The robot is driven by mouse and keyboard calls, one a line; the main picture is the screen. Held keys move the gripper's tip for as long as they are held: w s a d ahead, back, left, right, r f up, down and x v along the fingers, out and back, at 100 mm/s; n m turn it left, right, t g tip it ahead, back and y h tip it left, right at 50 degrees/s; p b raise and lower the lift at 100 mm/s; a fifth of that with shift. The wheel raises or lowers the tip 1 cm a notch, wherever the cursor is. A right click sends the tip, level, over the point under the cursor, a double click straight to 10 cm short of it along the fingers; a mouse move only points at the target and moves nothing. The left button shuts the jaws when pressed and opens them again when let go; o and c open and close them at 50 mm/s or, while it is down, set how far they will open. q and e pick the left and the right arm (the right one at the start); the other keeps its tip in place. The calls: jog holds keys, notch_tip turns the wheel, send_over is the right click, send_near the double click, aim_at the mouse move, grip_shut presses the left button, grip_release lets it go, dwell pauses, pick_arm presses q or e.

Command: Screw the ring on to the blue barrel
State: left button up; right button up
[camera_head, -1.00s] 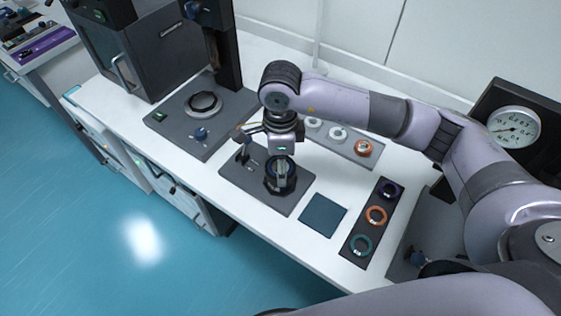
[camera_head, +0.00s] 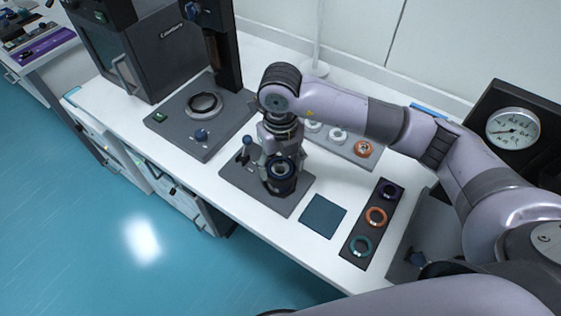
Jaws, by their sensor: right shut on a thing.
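My right gripper (camera_head: 280,164) points down over the dark grey fixture plate (camera_head: 240,178) in the middle of the bench. It is shut around a dark, bluish round piece (camera_head: 282,172), which I take to be the ring, at the holder on that plate. The blue barrel is mostly hidden by the gripper and this piece; I cannot tell where one ends and the other begins, or whether the threads are engaged. My left gripper does not show.
A dark strip holds a purple ring (camera_head: 388,190), an orange ring (camera_head: 376,216) and a teal ring (camera_head: 361,245). A blue-grey mat (camera_head: 323,216) lies beside the plate. A grey tray (camera_head: 352,158) is behind; a press-like stand (camera_head: 190,140) is left. A dial gauge (camera_head: 513,129) stands right.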

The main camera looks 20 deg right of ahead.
jog(key=m, duration=0.3)
jog(key=shift+m, duration=0.4)
jog(key=o, duration=1.1)
jog(key=shift+o, duration=0.2)
jog(key=shift+c, duration=0.8)
